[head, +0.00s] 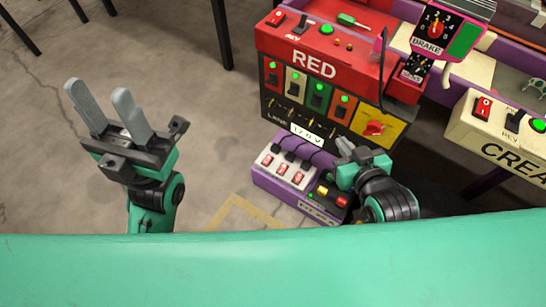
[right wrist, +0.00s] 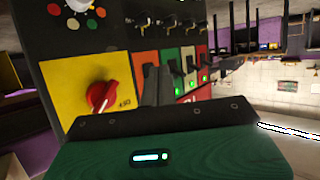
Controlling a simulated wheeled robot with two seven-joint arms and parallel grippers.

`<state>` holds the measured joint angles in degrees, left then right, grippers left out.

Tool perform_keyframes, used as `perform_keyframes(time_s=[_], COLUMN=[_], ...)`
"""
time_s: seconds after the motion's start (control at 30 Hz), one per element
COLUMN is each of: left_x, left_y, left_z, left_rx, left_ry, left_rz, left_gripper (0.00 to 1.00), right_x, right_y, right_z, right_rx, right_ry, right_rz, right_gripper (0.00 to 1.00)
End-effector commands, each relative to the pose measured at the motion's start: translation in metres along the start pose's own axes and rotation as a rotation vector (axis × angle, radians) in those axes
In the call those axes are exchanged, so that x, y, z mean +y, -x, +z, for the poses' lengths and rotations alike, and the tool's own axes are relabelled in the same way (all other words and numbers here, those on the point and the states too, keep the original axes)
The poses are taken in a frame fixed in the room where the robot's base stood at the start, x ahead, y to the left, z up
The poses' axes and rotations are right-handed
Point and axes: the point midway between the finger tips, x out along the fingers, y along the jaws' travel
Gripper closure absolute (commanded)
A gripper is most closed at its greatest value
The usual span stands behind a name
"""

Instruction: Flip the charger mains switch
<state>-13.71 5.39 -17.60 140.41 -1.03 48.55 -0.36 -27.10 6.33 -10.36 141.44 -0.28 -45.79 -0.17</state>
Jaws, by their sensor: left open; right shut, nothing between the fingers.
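A low purple unit (head: 262,180) stands below the red-and-black control box. Its left part carries several red rocker switches (head: 283,168) with black plugs and cables behind them; its right part has a yellow piece (head: 323,190) and a red piece (head: 342,201). I cannot read its front label, and cannot tell which piece is the charger mains switch. My right gripper (head: 343,146) is shut and empty above the unit's right end, hiding part of it. In the right wrist view its fingers (right wrist: 156,84) point at the box front. My left gripper (head: 97,90) is open and empty, far left.
The box marked RED (head: 300,60) has a red knob on a yellow panel (head: 374,129); the knob also shows in the right wrist view (right wrist: 102,97). A cream box (head: 485,133) stands at right. Open floor (head: 180,60) surrounds the left gripper.

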Motion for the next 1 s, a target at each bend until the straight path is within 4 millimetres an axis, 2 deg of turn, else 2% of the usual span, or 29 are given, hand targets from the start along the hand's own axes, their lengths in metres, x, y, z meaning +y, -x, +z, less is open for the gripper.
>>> perform_keyframes(time_s=[0.03,0.1,0.33,0.43,0.6,0.77,1.0], left_x=[0.0,0.0,-0.001,-0.001,-0.001,0.0,0.0], left_y=[0.0,0.0,0.0,0.0,0.0,0.0,0.001], left_z=[0.0,0.0,0.0,0.0,-0.001,0.0,0.0], left_rx=[0.0,0.0,0.002,0.002,0.001,-0.001,-0.003], left_ry=[0.0,-0.001,-0.002,-0.002,-0.002,-0.001,0.001], left_rz=[-0.003,-0.006,-0.015,-0.015,-0.012,-0.006,0.002], left_gripper=[0.56,0.56,0.56,0.56,0.56,0.56,0.56], right_x=[0.001,0.003,-0.002,-0.014,-0.04,-0.064,-0.091], right_y=[0.002,0.005,0.016,0.007,-0.032,-0.077,-0.16], right_z=[0.019,0.044,0.111,0.142,0.161,0.166,0.167], right_rx=[-0.084,-0.196,-0.501,-0.62,-0.632,-0.564,-0.396], right_ry=[0.0,0.002,0.025,0.074,0.179,0.278,0.455], right_rz=[0.002,0.003,-0.03,-0.097,-0.226,-0.334,-0.47], right_gripper=[1.0,1.0,1.0,1.0,1.0,1.0,1.0])
